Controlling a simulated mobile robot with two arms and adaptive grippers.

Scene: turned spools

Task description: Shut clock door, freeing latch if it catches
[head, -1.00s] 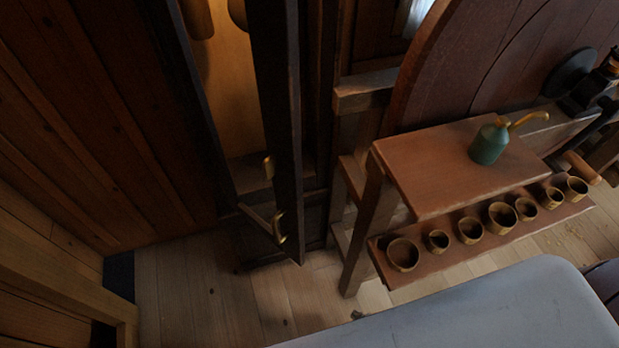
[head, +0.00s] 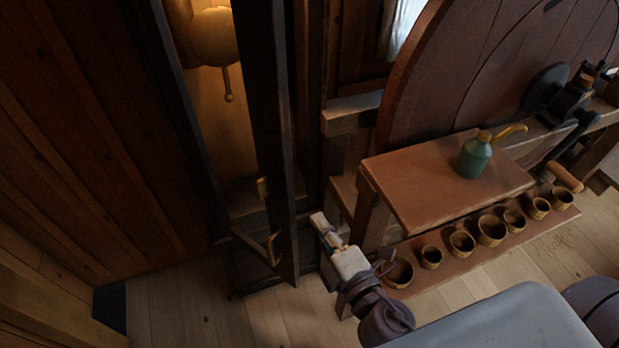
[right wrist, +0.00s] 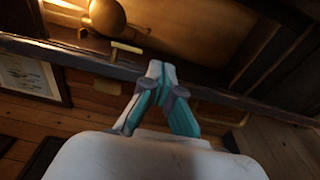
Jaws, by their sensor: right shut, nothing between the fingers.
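The clock door (head: 264,120) is a dark, narrow upright panel standing open in the head view. A small brass latch piece (head: 262,188) sits on it, with a bent brass handle (head: 273,248) lower down. To its left is the lit clock case (head: 232,95) with a round pendulum bob (head: 213,37). My right gripper (head: 319,221) is shut and empty, just right of the door's lower part. In the right wrist view its fingertips (right wrist: 158,69) meet in front of the dark door edge (right wrist: 205,88); I cannot tell whether they touch it. My left gripper is out of view.
A wooden bench (head: 430,185) with a green oil can (head: 474,157) stands right of my right gripper. Its lower shelf (head: 440,270) holds several small cups, close to my wrist. A large wooden wheel (head: 450,70) rises behind. Bare floor (head: 170,310) lies front left.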

